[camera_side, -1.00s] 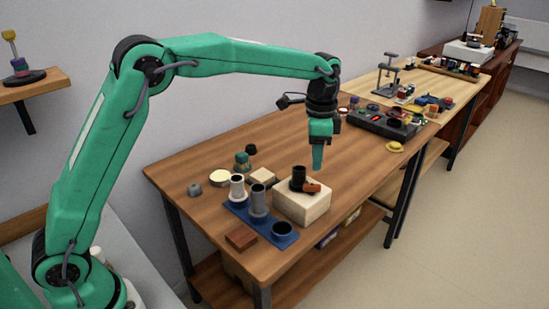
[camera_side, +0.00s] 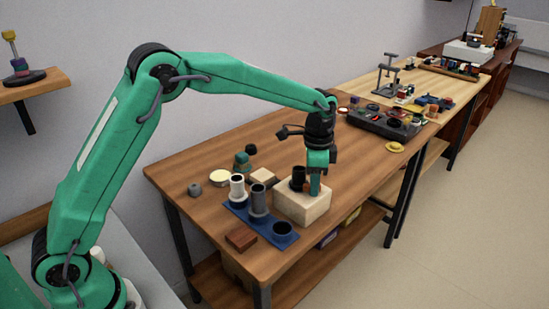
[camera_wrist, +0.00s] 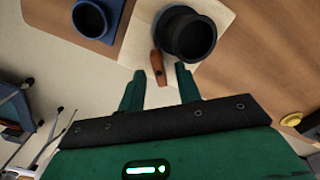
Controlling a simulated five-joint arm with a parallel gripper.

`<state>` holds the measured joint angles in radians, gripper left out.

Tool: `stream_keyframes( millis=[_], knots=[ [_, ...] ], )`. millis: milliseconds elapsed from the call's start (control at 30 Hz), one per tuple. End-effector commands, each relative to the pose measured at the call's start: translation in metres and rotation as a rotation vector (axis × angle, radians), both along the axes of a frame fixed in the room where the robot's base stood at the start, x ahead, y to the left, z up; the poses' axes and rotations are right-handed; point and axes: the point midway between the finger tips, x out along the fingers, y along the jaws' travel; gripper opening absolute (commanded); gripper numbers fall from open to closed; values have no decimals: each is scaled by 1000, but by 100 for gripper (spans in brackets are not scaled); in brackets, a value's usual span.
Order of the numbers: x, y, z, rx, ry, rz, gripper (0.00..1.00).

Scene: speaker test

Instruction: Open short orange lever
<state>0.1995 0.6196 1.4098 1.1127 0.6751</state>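The short orange lever (camera_wrist: 158,66) shows in the wrist view, sticking out beside a black round cup-like part (camera_wrist: 186,34) on a pale wooden block (camera_wrist: 218,20). In the side view the black part (camera_side: 298,174) stands upright on the block (camera_side: 300,206), and my gripper mostly hides the lever. My gripper (camera_wrist: 159,80) is open in the wrist view, its two green fingers apart with the lever's tip near the gap between them. In the side view my gripper (camera_side: 315,188) points down at the block's top, close to the black part. I cannot tell whether a finger touches the lever.
A blue base (camera_side: 236,208) with several cylinders stands left of the block. A brown block (camera_side: 241,236) lies near the front edge. A dark panel (camera_side: 378,124) and a yellow knob (camera_side: 394,147) are further right. The table's right edge is close to the pale block.

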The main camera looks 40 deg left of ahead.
Motion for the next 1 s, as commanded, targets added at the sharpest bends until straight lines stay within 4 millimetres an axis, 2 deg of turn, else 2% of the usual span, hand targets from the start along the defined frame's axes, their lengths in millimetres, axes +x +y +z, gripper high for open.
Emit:
stream_keyframes(
  millis=[267, 433, 467, 767, 1000],
  knots=[
    [0, 0, -1, 0, 0, 0, 34],
    [0, 0, -1, 0, 0, 0, 2],
    [0, 0, -1, 0, 0, 0, 0],
    [0, 0, -1, 0, 0, 11, 0],
    [0, 0, -1, 0, 0, 84, 0]
  ],
)
